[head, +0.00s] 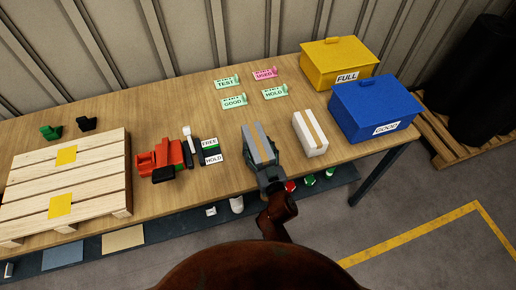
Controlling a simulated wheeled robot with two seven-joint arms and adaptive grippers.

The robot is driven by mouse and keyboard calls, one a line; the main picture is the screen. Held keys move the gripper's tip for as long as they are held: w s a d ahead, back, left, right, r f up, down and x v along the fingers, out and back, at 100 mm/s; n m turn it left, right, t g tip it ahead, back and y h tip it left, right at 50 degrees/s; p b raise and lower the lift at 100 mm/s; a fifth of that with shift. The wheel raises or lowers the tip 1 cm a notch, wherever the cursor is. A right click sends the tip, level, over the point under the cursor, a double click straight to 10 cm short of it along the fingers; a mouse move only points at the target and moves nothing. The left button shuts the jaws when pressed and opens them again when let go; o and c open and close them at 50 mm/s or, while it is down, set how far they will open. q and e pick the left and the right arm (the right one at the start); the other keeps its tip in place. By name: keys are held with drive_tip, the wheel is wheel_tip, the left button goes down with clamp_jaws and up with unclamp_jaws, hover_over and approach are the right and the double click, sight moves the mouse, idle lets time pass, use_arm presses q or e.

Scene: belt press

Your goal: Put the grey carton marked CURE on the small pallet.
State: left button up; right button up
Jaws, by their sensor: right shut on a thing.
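A grey carton (262,144) with a tan tape strip shows in the head view, right of the middle of the table. I cannot read a CURE mark on it from here. My right gripper (268,170) is at its near end and shut on it. I cannot tell whether the carton touches the table. The small wooden pallet (30,192) lies on the left part of the table, with two yellow squares on its slats. My left gripper is not in view.
A white carton (306,148) stands right of the grey one. Blue (372,112) and yellow (338,62) boxes stand at the back right. A red-and-black device (166,158) and FREE and HOLD tags (212,158) lie between pallet and gripper. Several label cards (234,101) lie behind.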

drive_tip(key=shift+f, duration=0.5)
drive_tip(key=shift+f, duration=0.1)
drive_tip(key=shift+f, duration=0.15)
drive_tip(key=o, duration=1.8)
